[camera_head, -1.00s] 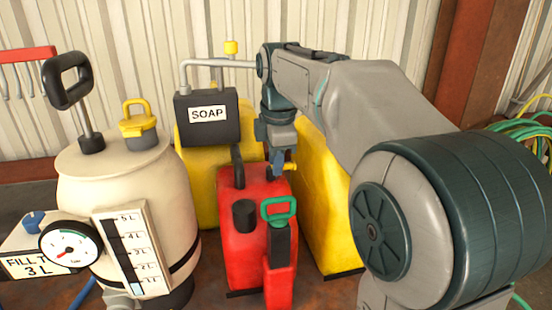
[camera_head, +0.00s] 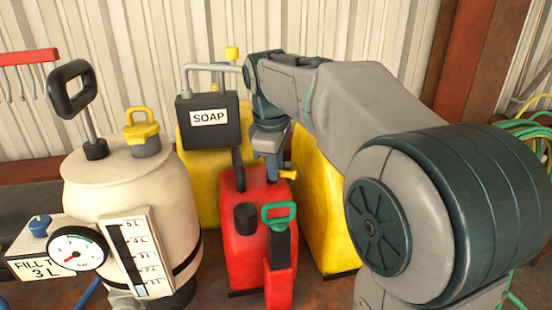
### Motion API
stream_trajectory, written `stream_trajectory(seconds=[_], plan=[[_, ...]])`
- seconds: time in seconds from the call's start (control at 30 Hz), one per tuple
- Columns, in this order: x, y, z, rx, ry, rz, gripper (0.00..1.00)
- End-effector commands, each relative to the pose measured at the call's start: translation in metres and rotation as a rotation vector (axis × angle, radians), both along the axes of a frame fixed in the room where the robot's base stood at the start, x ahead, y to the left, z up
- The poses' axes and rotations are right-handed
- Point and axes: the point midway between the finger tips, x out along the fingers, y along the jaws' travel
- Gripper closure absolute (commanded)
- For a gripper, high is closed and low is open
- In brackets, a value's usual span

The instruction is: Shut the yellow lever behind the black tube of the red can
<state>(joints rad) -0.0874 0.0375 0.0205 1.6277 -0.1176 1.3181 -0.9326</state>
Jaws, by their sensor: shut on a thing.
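The red can (camera_head: 243,262) stands upright in the middle. A black tube (camera_head: 279,245) with a green handle (camera_head: 279,211) rises at its front right, and a short black stub (camera_head: 245,217) stands on its top. The yellow lever (camera_head: 288,175) shows as a small piece at the can's rear right, beyond the green handle; the rest is hidden. My gripper (camera_head: 270,170) points down over the back of the can, its tips at the lever's left end. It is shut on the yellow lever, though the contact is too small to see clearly.
A black SOAP box (camera_head: 208,119) and yellow containers (camera_head: 325,225) stand close behind the can. A cream tank (camera_head: 120,195) with a gauge (camera_head: 77,250) is at left. My arm fills the right side. A green hose (camera_head: 530,145) hangs at far right.

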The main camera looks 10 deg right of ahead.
Motion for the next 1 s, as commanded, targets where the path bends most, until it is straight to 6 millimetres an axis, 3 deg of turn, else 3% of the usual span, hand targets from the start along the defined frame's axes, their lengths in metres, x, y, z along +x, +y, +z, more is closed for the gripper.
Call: stream_trajectory(seconds=[1.0], plan=[[0.0003, 0.0096, 0.0030, 0.001, -0.004, -0.909, 1.00]])
